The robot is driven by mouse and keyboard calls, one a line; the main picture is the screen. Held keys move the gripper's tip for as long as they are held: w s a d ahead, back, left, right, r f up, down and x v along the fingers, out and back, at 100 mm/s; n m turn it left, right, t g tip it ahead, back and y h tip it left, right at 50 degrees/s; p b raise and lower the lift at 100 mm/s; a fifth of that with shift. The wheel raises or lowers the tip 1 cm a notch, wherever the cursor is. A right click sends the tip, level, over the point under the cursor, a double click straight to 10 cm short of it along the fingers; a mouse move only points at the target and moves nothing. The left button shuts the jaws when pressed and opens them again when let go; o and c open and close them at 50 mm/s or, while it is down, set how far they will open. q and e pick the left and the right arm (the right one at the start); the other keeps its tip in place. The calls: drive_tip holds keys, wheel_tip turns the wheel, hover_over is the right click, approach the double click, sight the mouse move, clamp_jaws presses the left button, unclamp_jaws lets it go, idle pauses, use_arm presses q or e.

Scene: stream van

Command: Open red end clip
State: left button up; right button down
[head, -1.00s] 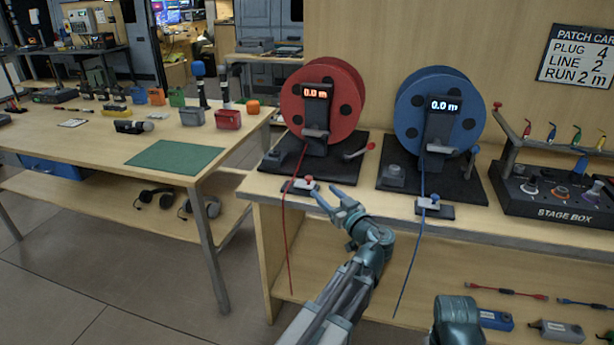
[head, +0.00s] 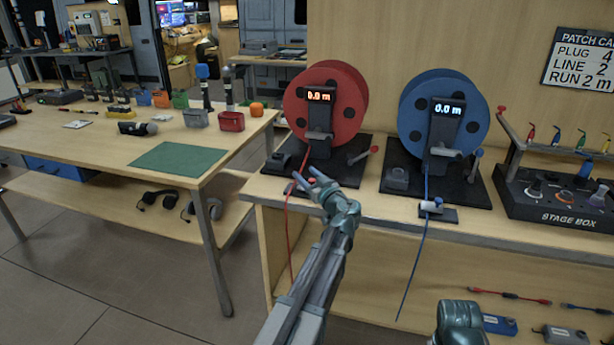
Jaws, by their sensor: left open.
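The red reel (head: 346,100) stands on a black base on the bench, its display reading 0.0 m. Its thin red cable (head: 287,222) runs down past the red end clip (head: 291,188) at the bench's front edge and hangs below it. The clip is small and partly hidden by my left gripper (head: 304,171), so I cannot tell whether its lever is up or down. My left gripper is open, its two fingers pointing up-left, over or just beside the clip. I cannot tell if they touch it. Only a teal part of my right arm shows at the bottom.
The blue reel (head: 462,105) stands to the right, with its blue end clip (head: 432,207) at the bench edge. A stage box (head: 555,195) is further right. The crank handle (head: 366,155) of the red reel is close to my left gripper. A side table (head: 100,150) stands left.

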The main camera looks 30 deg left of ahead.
use_arm(q)
clamp_jaws()
idle(1.4)
